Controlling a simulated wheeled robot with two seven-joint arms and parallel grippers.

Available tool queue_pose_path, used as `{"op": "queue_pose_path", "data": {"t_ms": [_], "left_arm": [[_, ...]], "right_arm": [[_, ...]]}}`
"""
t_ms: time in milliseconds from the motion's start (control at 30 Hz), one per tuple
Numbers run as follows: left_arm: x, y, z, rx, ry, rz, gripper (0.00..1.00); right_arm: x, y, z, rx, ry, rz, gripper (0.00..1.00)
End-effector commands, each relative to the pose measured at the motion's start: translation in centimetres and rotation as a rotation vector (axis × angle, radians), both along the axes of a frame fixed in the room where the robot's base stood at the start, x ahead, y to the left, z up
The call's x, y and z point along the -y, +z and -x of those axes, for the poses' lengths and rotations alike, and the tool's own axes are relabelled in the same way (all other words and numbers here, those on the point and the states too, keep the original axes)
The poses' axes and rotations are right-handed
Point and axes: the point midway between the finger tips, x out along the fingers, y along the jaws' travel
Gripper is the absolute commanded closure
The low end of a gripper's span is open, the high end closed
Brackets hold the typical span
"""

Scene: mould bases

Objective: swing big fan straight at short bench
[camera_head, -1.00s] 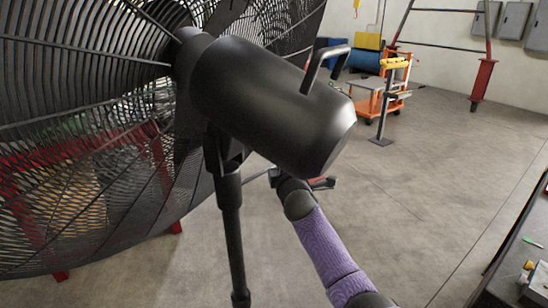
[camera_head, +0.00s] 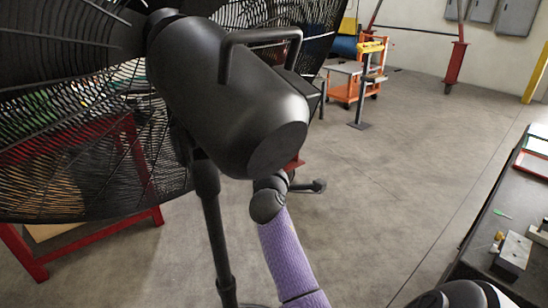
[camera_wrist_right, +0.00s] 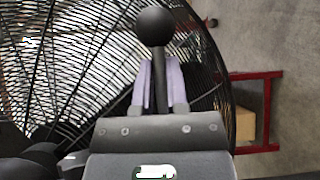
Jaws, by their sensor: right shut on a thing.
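The big fan has a black wire cage (camera_head: 60,180) filling the left of the head view and a dark motor housing (camera_head: 230,105) with a bar handle on top. Its rounded rear end faces me, tilted down to the right, on a black pole (camera_head: 215,235). My right arm reaches up behind the housing, which hides its gripper there. In the right wrist view, my right gripper (camera_wrist_right: 160,65) is shut on a thin dark rod with a black ball knob (camera_wrist_right: 155,27), the cage beyond. A red-framed bench (camera_head: 140,165) stands behind the cage. My left gripper is out of view.
A dark worktable (camera_head: 490,255) with small parts and trays runs along the right. An orange cart (camera_head: 345,90) and a grey post (camera_head: 364,105) stand at the back. Concrete floor (camera_head: 390,200) between them is clear. The red frame also shows in the right wrist view (camera_wrist_right: 268,110).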

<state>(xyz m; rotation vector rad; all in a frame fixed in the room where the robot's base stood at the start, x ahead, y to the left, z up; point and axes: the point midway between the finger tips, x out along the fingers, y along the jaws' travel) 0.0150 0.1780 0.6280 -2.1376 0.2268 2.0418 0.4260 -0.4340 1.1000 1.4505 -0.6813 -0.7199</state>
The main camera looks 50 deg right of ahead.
Motion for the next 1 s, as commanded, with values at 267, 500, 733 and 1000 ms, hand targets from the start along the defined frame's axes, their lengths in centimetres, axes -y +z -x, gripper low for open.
{"op": "queue_pose_path", "data": {"t_ms": [267, 500, 733, 1000], "left_arm": [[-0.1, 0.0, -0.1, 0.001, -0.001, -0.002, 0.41], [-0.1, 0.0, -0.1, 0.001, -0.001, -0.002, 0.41], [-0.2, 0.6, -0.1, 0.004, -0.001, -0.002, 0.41], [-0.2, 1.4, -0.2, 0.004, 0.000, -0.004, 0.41]], "right_arm": [[0.0, -0.3, 0.0, -0.005, 0.002, -0.005, 0.57], [0.0, -0.1, 0.0, -0.003, 0.002, -0.002, 0.47], [-1.6, 0.0, 1.2, -0.003, 0.004, -0.002, 0.47], [-6.2, 0.0, 4.9, -0.004, 0.003, -0.005, 0.47]]}}
